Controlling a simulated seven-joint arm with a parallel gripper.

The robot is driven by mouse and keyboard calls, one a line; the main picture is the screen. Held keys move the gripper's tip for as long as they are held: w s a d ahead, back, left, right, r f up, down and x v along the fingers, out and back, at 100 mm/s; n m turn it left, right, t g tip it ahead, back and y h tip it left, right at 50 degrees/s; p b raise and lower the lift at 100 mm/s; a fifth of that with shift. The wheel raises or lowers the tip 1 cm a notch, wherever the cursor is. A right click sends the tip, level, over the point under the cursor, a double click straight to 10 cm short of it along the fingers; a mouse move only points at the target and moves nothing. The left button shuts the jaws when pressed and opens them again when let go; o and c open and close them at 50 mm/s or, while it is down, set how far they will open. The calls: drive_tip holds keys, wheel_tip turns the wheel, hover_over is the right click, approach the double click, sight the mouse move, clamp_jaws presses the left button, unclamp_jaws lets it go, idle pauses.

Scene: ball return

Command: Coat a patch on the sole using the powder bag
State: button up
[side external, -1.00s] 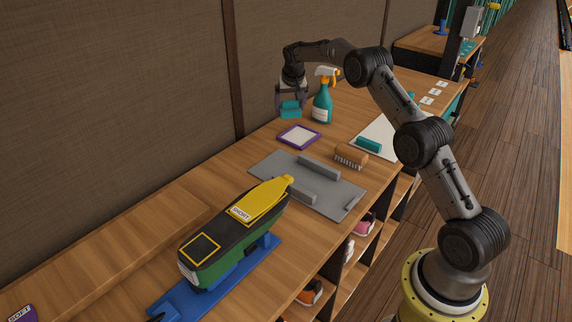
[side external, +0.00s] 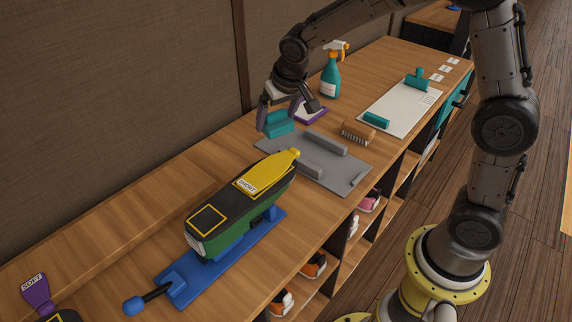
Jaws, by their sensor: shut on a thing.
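My gripper (side external: 288,117) is shut on a teal block (side external: 277,124), seemingly the powder bag, and holds it near the far edge of the grey mat. Whether it touches the table is hard to tell. The sole (side external: 232,205) is the black top of a green-sided shoe form lying on a blue stand (side external: 180,290), well to the left and nearer the camera. A yellow outlined square patch (side external: 207,219) is at its near end. A yellow piece marked "SHORT" (side external: 267,175) covers its far end.
The grey mat (side external: 325,180) with raised bars lies between gripper and shoe form. A purple-rimmed tray (side external: 314,116) is partly hidden behind the gripper. A spray bottle (side external: 330,78), a brush (side external: 358,131) and a white sheet (side external: 402,108) are farther back. A blue knob (side external: 133,306) sticks out at front.

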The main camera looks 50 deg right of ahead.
drive_tip(key=shift+s+f, duration=0.45)
drive_tip(key=shift+f, duration=0.15)
drive_tip(key=shift+r+n, duration=0.15)
drive_tip(key=shift+n, duration=0.15)
drive_tip(key=w+d+r+n+y, duration=0.1)
drive_tip(key=w+d, duration=0.4)
drive_tip(key=w, duration=0.2)
drive_tip(key=w+d+r+n, duration=0.1)
drive_tip(key=w+d, duration=0.4)
drive_tip(key=w, duration=0.3)
drive_tip(key=w+d+f+m, duration=0.1)
drive_tip(key=w+d+f, duration=0.1)
drive_tip(key=d, duration=0.5)
drive_tip(key=w+d+f, duration=0.1)
drive_tip(key=d+f, duration=0.2)
drive_tip(key=d, duration=0.4)
drive_tip(key=shift+m+h, duration=0.5)
drive_tip(key=shift+m, duration=0.4)
drive_tip(key=shift+s+d+f, duration=0.4)
drive_tip(key=shift+d+f, duration=0.9)
drive_tip(key=shift+f, duration=0.6)
drive_tip(key=shift+s+d+f, duration=0.4)
drive_tip(key=shift+d+f, duration=0.95)
drive_tip(key=shift+f, duration=0.6)
drive_tip(key=shift+s+d+f, duration=0.4)
drive_tip(key=shift+d+f, duration=0.9)
drive_tip(key=shift+f, duration=0.6)
drive_tip(key=shift+f, duration=0.75)
